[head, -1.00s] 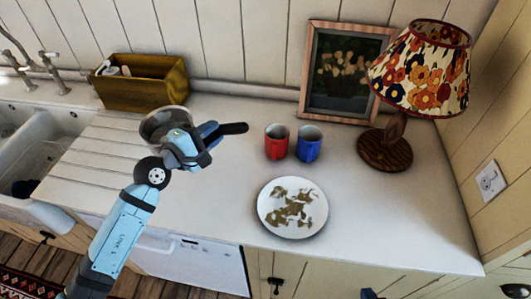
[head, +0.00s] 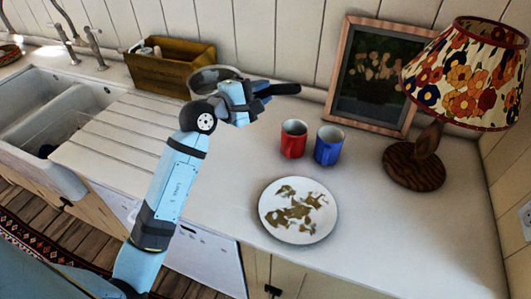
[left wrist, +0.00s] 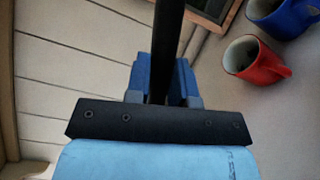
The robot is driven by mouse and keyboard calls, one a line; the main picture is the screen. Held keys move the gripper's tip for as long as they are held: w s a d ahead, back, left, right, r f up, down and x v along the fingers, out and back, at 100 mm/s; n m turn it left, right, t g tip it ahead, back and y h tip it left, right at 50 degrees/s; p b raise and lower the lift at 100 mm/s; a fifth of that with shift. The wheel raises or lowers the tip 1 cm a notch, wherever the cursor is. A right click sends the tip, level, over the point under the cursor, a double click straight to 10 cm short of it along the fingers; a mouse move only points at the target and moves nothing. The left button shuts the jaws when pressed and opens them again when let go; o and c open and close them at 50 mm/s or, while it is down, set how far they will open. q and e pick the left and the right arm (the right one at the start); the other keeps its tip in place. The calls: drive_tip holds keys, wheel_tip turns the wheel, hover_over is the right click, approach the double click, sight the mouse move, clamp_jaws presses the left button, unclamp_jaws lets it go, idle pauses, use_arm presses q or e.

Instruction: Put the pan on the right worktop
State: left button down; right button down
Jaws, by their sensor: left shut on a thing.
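The pan (head: 210,78) is grey with a black handle that points right in the head view. My left gripper (head: 259,98) is shut on the handle, and its own fingers and wrist hide part of the pan. In the left wrist view the dark handle (left wrist: 168,35) runs up between the blue fingers; the pan's bowl does not show there. The pan is over the back of the white worktop (head: 375,225), just right of the wooden box; I cannot tell whether it touches the surface. My right gripper is not in view.
A red mug (head: 292,141) and a blue mug (head: 327,147) stand right of the pan, with a patterned plate (head: 322,229) in front. A picture frame (head: 340,85) and a lamp (head: 425,150) stand behind. A wooden box (head: 165,72) and sink (head: 60,105) lie left. The front right worktop is clear.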

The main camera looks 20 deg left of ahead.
use_arm(q)
wheel_tip(320, 180, down, 18)
drive_tip(key=shift+r+b, duration=0.2)
drive_tip(key=shift+b, duration=0.95)
drive_tip(key=shift+f, duration=0.6)
drive_tip(key=c, duration=1)
unclamp_jaws()
